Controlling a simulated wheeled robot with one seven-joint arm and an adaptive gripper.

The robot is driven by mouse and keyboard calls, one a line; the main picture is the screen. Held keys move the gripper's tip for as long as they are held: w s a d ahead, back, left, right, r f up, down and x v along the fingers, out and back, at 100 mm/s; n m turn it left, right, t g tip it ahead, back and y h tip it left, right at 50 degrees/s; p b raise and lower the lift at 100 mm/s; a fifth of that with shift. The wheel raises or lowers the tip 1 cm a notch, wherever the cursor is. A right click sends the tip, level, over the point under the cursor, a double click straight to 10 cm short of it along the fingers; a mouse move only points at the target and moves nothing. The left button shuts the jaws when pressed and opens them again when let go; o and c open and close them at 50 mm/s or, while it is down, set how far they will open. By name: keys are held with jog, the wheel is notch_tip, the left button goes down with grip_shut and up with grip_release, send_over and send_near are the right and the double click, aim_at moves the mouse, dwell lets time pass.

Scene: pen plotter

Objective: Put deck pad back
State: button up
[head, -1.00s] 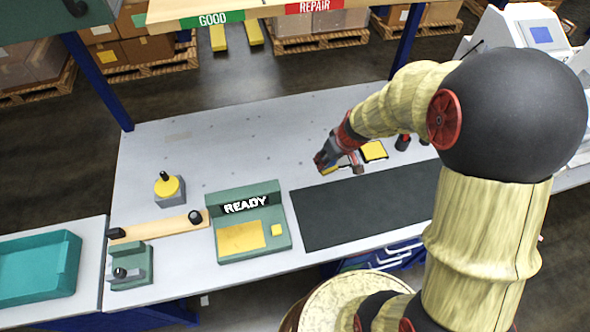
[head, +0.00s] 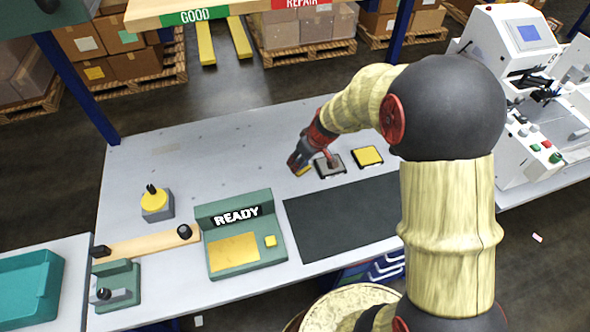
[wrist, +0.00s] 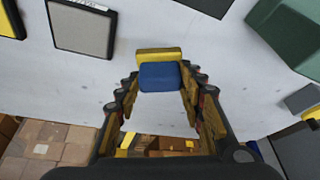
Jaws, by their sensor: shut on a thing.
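My gripper (head: 296,168) is over the back of the grey table, just left of a grey square pad (head: 330,166). In the wrist view its fingers (wrist: 160,82) are shut on a small blue block with a yellow strip (wrist: 160,76) along its far edge, probably the deck pad. In the head view the gripper mostly hides this block; a little yellow shows under the fingertips. The grey pad also shows in the wrist view (wrist: 82,28). A yellow square pad (head: 367,156) with a dark edge lies to its right.
A black mat (head: 340,218) lies in front of the pads. A green READY unit (head: 240,235) stands left of the mat. A yellow-topped knob block (head: 156,203) and a wooden bar stand farther left. A white machine (head: 520,120) stands at the right. The table's back left is clear.

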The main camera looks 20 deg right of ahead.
jog(key=shift+w+a+f, duration=0.3)
jog(key=shift+w+f, duration=0.15)
jog(key=shift+f, duration=0.2)
jog(key=shift+w+a+f, duration=0.3)
jog(key=shift+w+f, duration=0.15)
jog(key=shift+f, duration=0.15)
jog(key=shift+w+a+f+b, duration=0.15)
jog(key=shift+f+b, duration=0.7)
jog(key=shift+f, duration=0.9)
jog(key=shift+f, duration=0.15)
jog(key=o, duration=1.1)
